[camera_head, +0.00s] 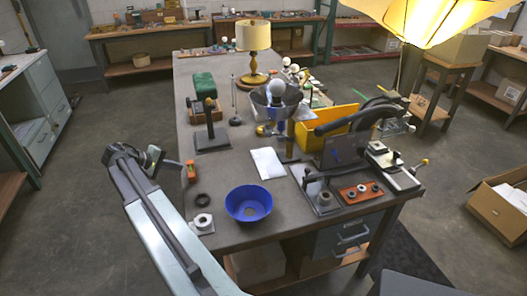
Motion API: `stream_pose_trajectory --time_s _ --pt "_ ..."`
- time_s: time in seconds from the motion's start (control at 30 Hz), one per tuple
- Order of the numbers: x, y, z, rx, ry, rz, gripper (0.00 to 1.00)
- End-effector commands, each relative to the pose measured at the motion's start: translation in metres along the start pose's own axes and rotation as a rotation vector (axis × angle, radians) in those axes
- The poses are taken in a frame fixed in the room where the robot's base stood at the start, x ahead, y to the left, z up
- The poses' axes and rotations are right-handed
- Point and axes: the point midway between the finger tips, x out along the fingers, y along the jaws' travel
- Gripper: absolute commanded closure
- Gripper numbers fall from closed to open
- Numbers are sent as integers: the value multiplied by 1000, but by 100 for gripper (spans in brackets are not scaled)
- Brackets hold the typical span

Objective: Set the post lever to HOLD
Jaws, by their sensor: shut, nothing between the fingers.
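A dark upright post (209,118) on a flat dark base (212,138) stands on the left part of the bench. Other yellow-tipped levers show at the bench middle (261,130) and on a pale fixture at the right (424,162). No HOLD marking is readable, so I cannot tell which one is the post lever or its setting. My gripper (178,164) is at the bench's left edge, in front of the dark post and apart from it. It is shut and empty.
An orange block (191,171) stands close to my gripper. A black ring (203,200), a blue bowl (248,204) and a white sheet (267,163) lie nearby. A table lamp (253,37), yellow bin (318,132) and black curved-arm machine (345,148) crowd the middle and right.

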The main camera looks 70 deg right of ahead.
Motion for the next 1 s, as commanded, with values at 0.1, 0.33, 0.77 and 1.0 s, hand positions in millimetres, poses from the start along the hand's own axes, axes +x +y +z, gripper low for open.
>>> stream_pose_trajectory --time_s 0.1,0.33,0.77,1.0 --pt "118 77 0 38 -150 247 100" --pt "206 190 40 29 -356 538 100" --pt "211 209 49 23 -384 578 100" --pt "239 227 62 24 -386 577 100"
